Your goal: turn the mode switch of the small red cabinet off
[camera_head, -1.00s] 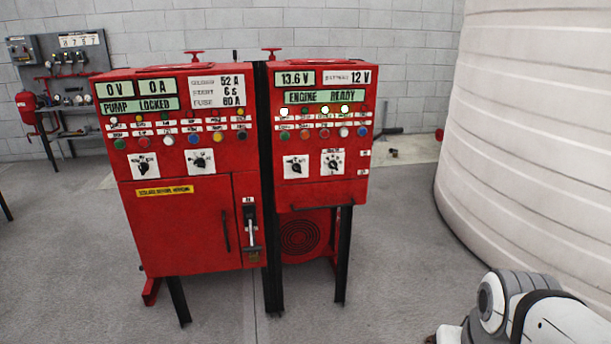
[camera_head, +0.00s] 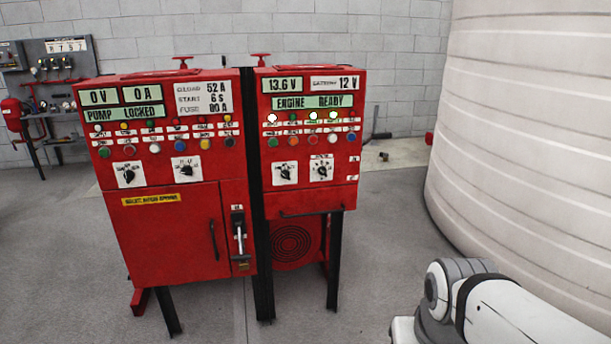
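The small red cabinet (camera_head: 310,195) stands right of the larger one, its front facing me. Its displays read 13.6 V, 12 V and ENGINE READY. Two dark rotary switches on white plates sit below its lamps: a left switch (camera_head: 286,173) and a right switch (camera_head: 321,169). Their labels are too small to read, so I cannot tell which is the mode switch or their exact settings. Part of my white and grey arm shows at the lower right, apart from the cabinet. My gripper is not in view.
The larger red cabinet (camera_head: 165,235) stands left, with two rotary switches and a lever handle (camera_head: 239,240). A big white tank (camera_head: 530,140) fills the right side. A handle bar (camera_head: 310,212) runs below the small cabinet's panel. Floor in front is clear.

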